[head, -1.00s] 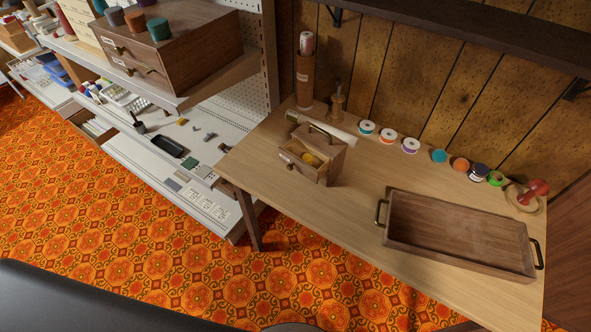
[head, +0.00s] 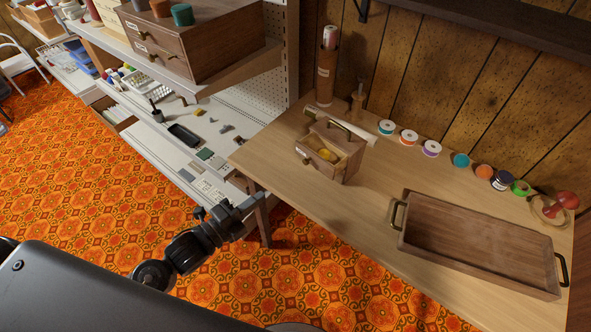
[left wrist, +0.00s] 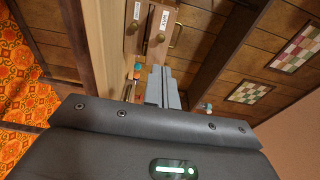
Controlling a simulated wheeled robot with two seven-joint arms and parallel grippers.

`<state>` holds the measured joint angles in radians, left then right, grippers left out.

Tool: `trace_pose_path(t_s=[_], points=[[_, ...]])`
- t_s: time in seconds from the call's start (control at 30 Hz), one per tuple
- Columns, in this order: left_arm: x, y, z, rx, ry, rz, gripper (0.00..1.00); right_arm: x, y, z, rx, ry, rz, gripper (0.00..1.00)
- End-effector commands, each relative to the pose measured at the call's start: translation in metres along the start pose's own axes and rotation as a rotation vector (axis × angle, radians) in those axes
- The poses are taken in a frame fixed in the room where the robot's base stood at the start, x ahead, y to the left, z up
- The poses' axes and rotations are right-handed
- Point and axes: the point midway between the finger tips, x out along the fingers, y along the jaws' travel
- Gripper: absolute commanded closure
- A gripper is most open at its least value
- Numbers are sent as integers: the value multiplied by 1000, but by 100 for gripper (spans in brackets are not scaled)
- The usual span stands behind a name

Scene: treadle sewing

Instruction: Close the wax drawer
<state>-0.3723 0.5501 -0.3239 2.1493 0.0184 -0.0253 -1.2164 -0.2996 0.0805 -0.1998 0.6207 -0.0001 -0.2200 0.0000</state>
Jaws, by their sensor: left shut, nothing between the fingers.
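The small wooden box (head: 348,146) with a top handle stands near the left edge of the table. Its upper drawer (head: 311,162) is pulled out and holds a yellow lump (head: 326,154). In the left wrist view the labelled drawer front (left wrist: 163,18) with a round knob shows beyond the fingers, beside a second labelled front (left wrist: 134,12). The label is small and hard to read. My left gripper (head: 254,203) is shut and empty, off the table's left edge, in front of the box and apart from it. It also shows in the left wrist view (left wrist: 161,70). My right gripper is not in view.
The wooden table (head: 375,212) carries an empty tray (head: 475,245) at the right and several thread spools (head: 432,148) along the back. A pale roll (head: 352,128) lies behind the box. A shelf (head: 225,85) with a larger drawer cabinet (head: 195,42) stands left.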

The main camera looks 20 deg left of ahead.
Motion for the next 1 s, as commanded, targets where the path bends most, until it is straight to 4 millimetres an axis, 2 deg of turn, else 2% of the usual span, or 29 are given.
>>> trace_pose_path(t_s=[0.17,0.27,0.57,0.7,0.83,1.0], points=[[3,-2,-1,4,2,-4,100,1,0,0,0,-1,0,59],[12,-1,0,3,2,-5,100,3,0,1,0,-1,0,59],[71,0,0,2,1,-8,100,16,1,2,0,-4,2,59],[98,0,0,1,0,-5,100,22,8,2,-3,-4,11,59],[119,0,0,2,1,-4,100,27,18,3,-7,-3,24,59],[135,0,0,1,0,-3,100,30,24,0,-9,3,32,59]])
